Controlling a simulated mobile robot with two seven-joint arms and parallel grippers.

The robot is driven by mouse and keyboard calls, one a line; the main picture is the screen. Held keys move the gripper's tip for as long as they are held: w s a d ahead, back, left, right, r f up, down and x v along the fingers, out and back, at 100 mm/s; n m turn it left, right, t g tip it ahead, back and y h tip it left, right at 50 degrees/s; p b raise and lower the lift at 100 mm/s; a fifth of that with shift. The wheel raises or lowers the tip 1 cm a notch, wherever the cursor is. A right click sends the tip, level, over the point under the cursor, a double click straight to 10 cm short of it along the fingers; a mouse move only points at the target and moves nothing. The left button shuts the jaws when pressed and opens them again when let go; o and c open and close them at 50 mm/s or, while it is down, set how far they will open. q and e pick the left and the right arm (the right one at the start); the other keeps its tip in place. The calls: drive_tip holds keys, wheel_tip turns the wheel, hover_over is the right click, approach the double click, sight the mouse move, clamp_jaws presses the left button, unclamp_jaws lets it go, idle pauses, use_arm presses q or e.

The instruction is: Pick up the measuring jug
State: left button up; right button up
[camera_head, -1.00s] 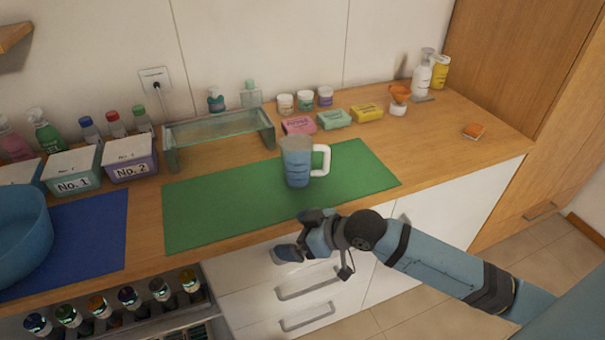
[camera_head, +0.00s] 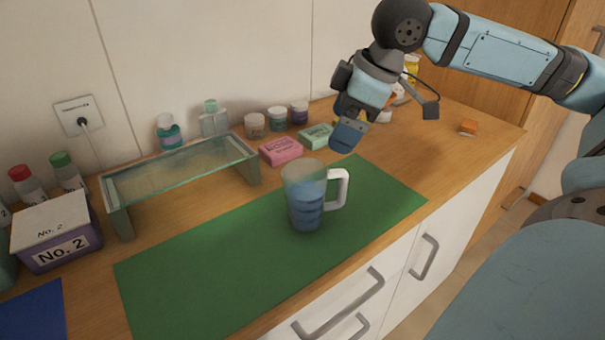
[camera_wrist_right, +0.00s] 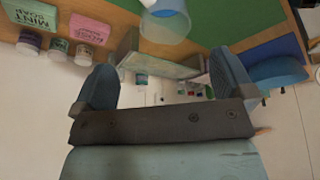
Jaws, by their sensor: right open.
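The measuring jug (camera_head: 305,196) stands upright on the green mat (camera_head: 240,262). It is see-through with blue lower down, and its white handle (camera_head: 340,188) points right. My right gripper (camera_head: 347,136) is in the air above and behind the handle side of the jug, apart from it. In the right wrist view the gripper (camera_wrist_right: 162,88) has its two blue fingers wide apart with nothing between them. Part of the jug (camera_wrist_right: 165,22) shows at the top of that view, beyond the fingers. My left gripper is not in view.
A glass shelf stand (camera_head: 180,168) is left of the jug. A pink soap box (camera_head: 281,152) and a mint soap box (camera_head: 316,136) lie behind it, with small jars (camera_head: 277,118) further back. The No. 2 box (camera_head: 55,232) is far left. The mat around the jug is clear.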

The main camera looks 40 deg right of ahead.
drive_tip(key=b, duration=0.2)
approach(314, 175)
drive_tip(key=a, duration=0.1)
drive_tip(key=s+a+f, duration=0.1)
drive_tip(key=a, duration=0.1)
drive_tip(key=shift+s+f, duration=0.1)
drive_tip(key=shift+f, duration=0.1)
drive_tip(key=shift+b+x, duration=1.1)
drive_tip(key=shift+x, duration=2.1)
drive_tip(key=shift+a+r, duration=0.1)
drive_tip(key=shift+r, duration=0.05)
drive_tip(key=c, duration=1.5)
drive_tip(key=shift+r, duration=0.2)
